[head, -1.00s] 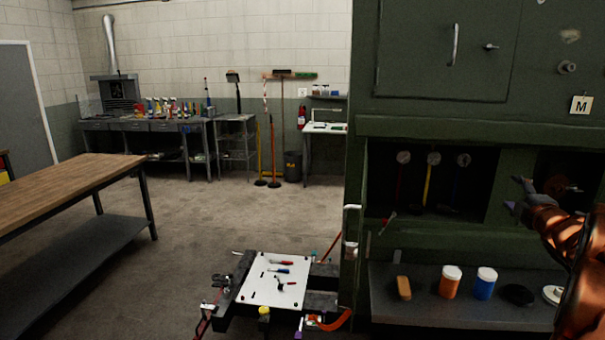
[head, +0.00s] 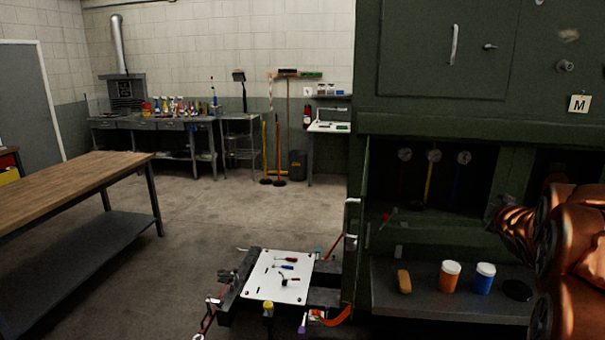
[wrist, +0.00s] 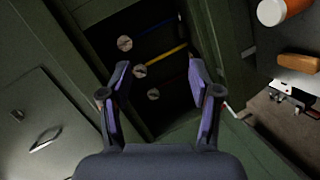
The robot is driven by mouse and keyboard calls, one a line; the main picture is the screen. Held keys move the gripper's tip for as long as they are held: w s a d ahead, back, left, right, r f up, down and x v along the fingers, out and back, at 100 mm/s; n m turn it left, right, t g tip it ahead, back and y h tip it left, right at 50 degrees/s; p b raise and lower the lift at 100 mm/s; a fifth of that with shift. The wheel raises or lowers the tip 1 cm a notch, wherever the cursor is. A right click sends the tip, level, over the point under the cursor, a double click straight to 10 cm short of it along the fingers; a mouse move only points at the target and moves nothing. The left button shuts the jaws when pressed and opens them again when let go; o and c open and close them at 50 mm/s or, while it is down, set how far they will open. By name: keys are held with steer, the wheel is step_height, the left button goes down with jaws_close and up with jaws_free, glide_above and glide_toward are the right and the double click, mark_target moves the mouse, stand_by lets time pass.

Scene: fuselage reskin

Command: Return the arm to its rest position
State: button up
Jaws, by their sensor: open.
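My copper-coloured arm (head: 570,235) is at the right edge of the head view, in front of the green cabinet (head: 440,124). In the wrist view my gripper (wrist: 158,85) is open and empty, with its two purple-padded fingers apart. It faces the dark recess (wrist: 150,50) of the cabinet, where round gauge-like discs and a yellow rod show between and beyond the fingers. In the head view the fingers cannot be made out clearly.
A grey shelf (head: 450,308) below the recess holds an orange jar (head: 449,278), a blue jar (head: 483,280) and a brown block (head: 404,281). A white board (head: 278,277) with tools lies on a low stand. A wooden workbench (head: 75,183) is at left. Open floor lies between.

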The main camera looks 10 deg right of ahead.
steer(key=s+a+f+m+g+y, duration=0.1)
steer(key=s+a+f+m+g, duration=0.15)
steer(key=s+a+f, duration=0.4)
steer(key=s+a+f+m+g+y, duration=0.2)
steer(key=s+a+g, duration=0.15)
steer(key=a, duration=0.65)
steer(key=s+a+f+m+g+y, duration=0.1)
steer(key=s+a+f+m+g, duration=0.1)
steer(key=s+a+f, duration=0.35)
steer(key=s+a+f+g+y, duration=0.1)
steer(key=s+a+g, duration=0.2)
steer(key=s+a, duration=0.6)
steer(key=s+a+f+m+g+y, duration=0.1)
steer(key=s+a+g+y, duration=0.1)
steer(key=s+a, duration=0.7)
steer(key=s+g, duration=0.1)
steer(key=s, duration=0.2)
steer(key=shift+s+a+f+y, duration=0.15)
steer(key=shift+s+f+y, duration=0.15)
steer(key=shift+s+f, duration=0.05)
